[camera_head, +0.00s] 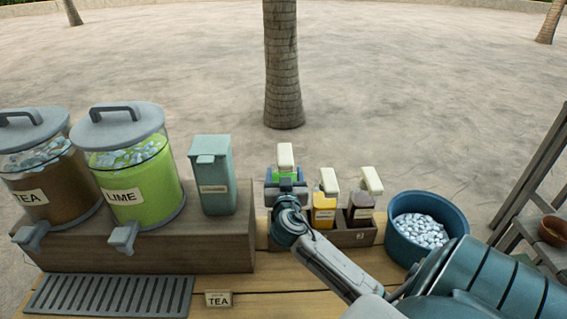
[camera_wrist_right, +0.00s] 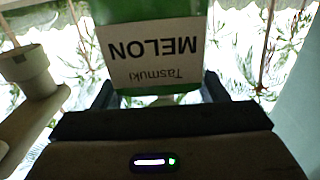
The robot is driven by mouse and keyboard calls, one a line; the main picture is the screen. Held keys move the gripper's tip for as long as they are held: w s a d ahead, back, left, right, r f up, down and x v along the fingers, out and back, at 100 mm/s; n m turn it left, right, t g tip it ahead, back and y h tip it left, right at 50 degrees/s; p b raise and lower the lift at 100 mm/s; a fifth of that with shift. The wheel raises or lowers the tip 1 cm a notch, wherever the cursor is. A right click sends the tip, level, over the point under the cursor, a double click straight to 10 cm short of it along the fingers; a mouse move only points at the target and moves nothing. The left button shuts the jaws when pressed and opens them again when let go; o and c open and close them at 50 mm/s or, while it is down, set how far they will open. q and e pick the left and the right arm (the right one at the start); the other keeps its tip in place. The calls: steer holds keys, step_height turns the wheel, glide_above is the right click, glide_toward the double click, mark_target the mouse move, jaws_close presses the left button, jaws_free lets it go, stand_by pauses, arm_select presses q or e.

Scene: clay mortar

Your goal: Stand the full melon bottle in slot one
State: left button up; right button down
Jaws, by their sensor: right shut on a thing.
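The melon bottle (camera_head: 285,156) is green with a pale pump top. It is upright in my right gripper (camera_head: 287,184), in front of the palm trunk. In the right wrist view its label (camera_wrist_right: 155,52) reads MELON upside down, between the two fingers of my right gripper (camera_wrist_right: 158,92), which are shut on it. A dark wooden rack (camera_head: 355,237) holds a yellow bottle (camera_head: 324,210) and a dark brown bottle (camera_head: 361,208), both with pale tops. My wrist and arm hide the rack's left end, so I cannot see the slot there. My left gripper is not in view.
A blue tub of ice (camera_head: 393,240) stands right of the rack. On the left, a wooden riser (camera_head: 170,252) bears the tea (camera_head: 45,205) and lime (camera_head: 145,205) dispensers and a teal box (camera_head: 213,180).

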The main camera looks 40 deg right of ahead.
step_height(320, 180, down, 6)
steer(key=b, duration=0.4)
steer(key=shift+s+a, duration=0.1)
steer(key=shift+s, duration=0.05)
steer(key=shift+f+b, duration=0.65)
steer(key=shift+b, duration=0.4)
steer(key=shift+f+b, duration=0.15)
steer(key=shift+b, duration=0.3)
